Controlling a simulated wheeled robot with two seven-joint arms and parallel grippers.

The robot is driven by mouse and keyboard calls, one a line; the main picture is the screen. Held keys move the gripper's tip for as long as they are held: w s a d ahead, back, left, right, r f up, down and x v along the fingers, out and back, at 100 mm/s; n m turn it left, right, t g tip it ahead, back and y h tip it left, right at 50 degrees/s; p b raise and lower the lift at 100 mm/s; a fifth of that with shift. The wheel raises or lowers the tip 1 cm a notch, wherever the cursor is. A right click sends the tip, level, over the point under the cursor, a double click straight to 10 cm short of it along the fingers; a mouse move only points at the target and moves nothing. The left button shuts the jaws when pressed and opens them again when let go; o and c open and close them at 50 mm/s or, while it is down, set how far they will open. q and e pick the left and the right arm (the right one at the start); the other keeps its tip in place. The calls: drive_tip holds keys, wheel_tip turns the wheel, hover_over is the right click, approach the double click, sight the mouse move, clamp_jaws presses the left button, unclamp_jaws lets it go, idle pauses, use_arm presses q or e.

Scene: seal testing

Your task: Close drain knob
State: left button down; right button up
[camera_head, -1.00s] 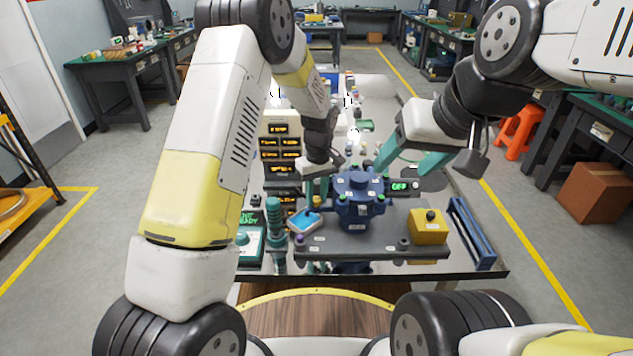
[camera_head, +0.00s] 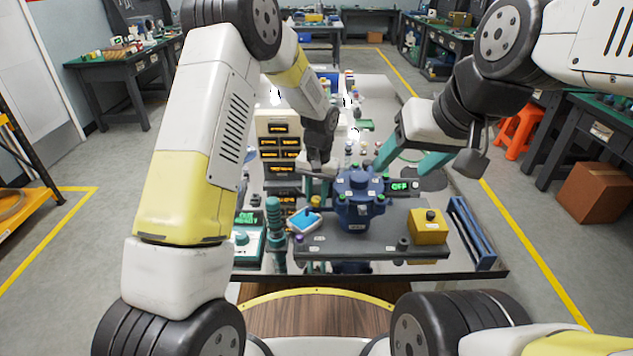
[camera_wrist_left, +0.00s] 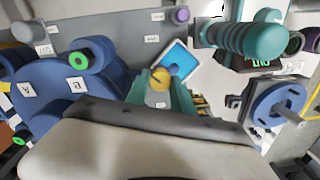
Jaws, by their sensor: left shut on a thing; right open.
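The blue test fixture (camera_head: 352,210) stands on a dark grey plate, with several green-ended ports around its body. A yellow knob (camera_head: 316,201) shows at its left side, above a light-blue tray (camera_head: 304,221). My left gripper (camera_head: 317,189) is at that knob. In the left wrist view its teal fingers (camera_wrist_left: 160,88) are shut on the yellow knob (camera_wrist_left: 160,76), with the blue tray (camera_wrist_left: 176,62) just beyond. The fingers partly hide the knob, and its turn angle is unclear.
A yellow block (camera_head: 428,228) sits on the plate's right (camera_head: 330,245), beside a blue rack (camera_head: 470,232). A teal ribbed cylinder (camera_head: 274,225) and a lit panel box (camera_head: 248,240) stand left. Labelled drawers (camera_head: 280,150) are behind. Blue hand wheel (camera_wrist_left: 275,105) is right in the wrist view.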

sight(317, 199)
use_arm(q)
drive_tip(key=m, duration=0.4)
drive_tip(key=shift+m, duration=0.4)
drive_tip(key=shift+r+m, duration=0.1)
drive_tip(key=shift+m, duration=2.1)
drive_tip(key=c, duration=1.4)
unclamp_jaws()
drive_tip(key=shift+o, duration=0.2)
wheel_tip(317, 199, up, 8)
drive_tip(key=shift+s+f, duration=0.1)
